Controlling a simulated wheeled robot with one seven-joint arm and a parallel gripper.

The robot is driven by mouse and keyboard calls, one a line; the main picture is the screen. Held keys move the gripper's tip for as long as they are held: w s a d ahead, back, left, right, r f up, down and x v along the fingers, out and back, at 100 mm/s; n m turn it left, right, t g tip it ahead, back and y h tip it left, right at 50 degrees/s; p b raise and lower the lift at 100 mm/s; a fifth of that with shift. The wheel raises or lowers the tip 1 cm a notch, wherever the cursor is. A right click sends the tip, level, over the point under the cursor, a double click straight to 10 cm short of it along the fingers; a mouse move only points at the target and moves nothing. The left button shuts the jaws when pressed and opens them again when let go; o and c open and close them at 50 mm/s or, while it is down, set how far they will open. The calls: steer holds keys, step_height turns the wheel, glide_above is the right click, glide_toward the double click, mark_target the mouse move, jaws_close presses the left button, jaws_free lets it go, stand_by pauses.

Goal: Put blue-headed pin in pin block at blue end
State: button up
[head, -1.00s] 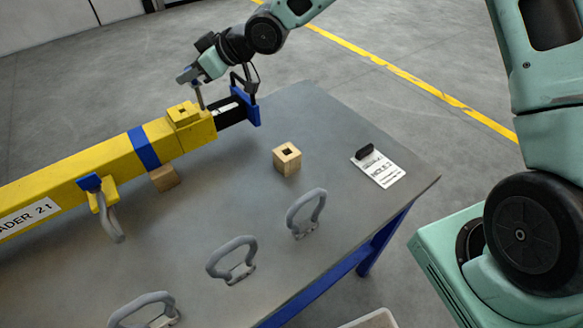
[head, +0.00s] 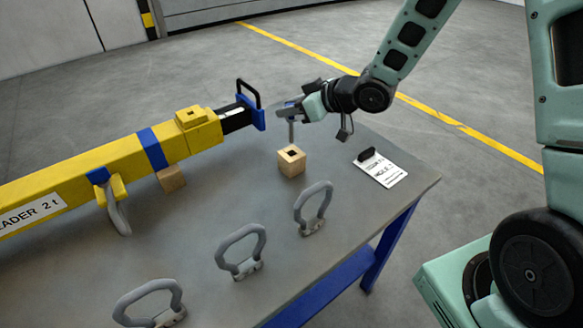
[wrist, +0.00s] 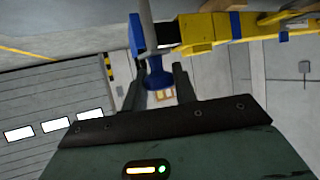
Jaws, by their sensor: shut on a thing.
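My gripper (head: 286,112) is shut on the blue-headed pin, whose grey shaft (head: 291,132) hangs down roughly upright. In the wrist view the pin's round blue head (wrist: 157,80) shows between the two fingers. The pin block (head: 291,162) is a small wooden cube with a dark square hole in its top, standing on the table. The pin's lower end appears just above or behind the block's hole; I cannot tell whether it is exactly over it. Part of the block also shows beyond the pin head in the wrist view (wrist: 164,96).
A yellow beam (head: 90,169) with a blue band, a raised socket (head: 190,117) and a blue end plate (head: 258,118) lies to the left. Grey shackles (head: 313,205) stand at the table's front. A clipboard card (head: 384,173) lies right of the block. A wooden support (head: 171,178) sits under the beam.

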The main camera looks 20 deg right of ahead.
mark_target(291, 142)
step_height(291, 142, down, 9)
steer(key=shift+f, duration=0.2)
stand_by(0.3)
steer(key=shift+f, duration=0.2)
steer(key=o, duration=1)
steer(key=shift+r, duration=0.2)
